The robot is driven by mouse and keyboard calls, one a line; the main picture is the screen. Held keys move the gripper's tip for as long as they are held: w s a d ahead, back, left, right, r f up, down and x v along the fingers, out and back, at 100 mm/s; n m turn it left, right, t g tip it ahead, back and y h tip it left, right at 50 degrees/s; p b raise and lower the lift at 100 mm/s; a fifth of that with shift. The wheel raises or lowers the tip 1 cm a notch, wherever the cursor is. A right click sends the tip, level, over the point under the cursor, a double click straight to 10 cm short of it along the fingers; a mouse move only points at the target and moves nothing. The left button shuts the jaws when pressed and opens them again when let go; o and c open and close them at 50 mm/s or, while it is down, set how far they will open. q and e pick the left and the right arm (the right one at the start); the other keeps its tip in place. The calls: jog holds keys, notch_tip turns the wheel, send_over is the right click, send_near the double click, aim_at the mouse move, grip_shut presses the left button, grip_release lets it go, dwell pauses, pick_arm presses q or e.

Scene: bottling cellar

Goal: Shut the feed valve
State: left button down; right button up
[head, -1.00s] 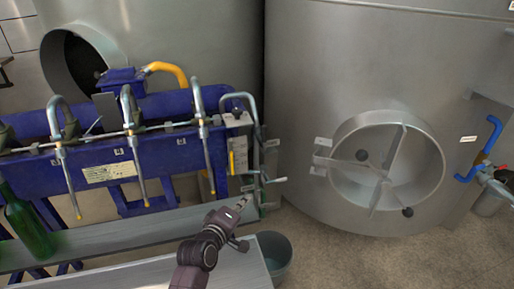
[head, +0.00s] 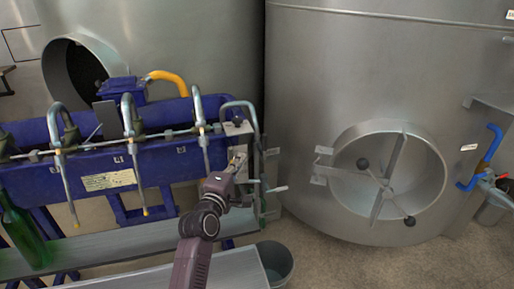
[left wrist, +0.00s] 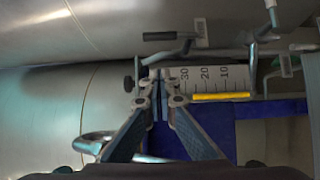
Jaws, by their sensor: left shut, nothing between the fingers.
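No part is readably labelled as the feed valve, so I cannot tell which one it is. The blue filler (head: 170,158) carries several hooked metal spouts. At its right end a small crank lever (head: 276,189) sticks out to the right. My left gripper (head: 240,157) is shut and empty in front of that end, left of and above the crank. In the left wrist view its fingertips (left wrist: 157,78) are together before a white plate (left wrist: 208,80) marked 30, 20, 10, with a yellow bar (left wrist: 222,96). A black-handled lever (left wrist: 165,36) is beyond the plate. My right gripper is out of view.
A large steel tank (head: 390,60) with a round, spoked door (head: 385,180) stands at right. A blue handle (head: 488,148) is at its far right. A green bottle (head: 25,235) stands at left by the grey bench (head: 130,250).

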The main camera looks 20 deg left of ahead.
pick_arm(q)
jog(key=w+d, duration=0.3)
jog(key=w, duration=0.5)
jog(key=shift+p, duration=0.35)
jog(key=shift+w+a, duration=0.1)
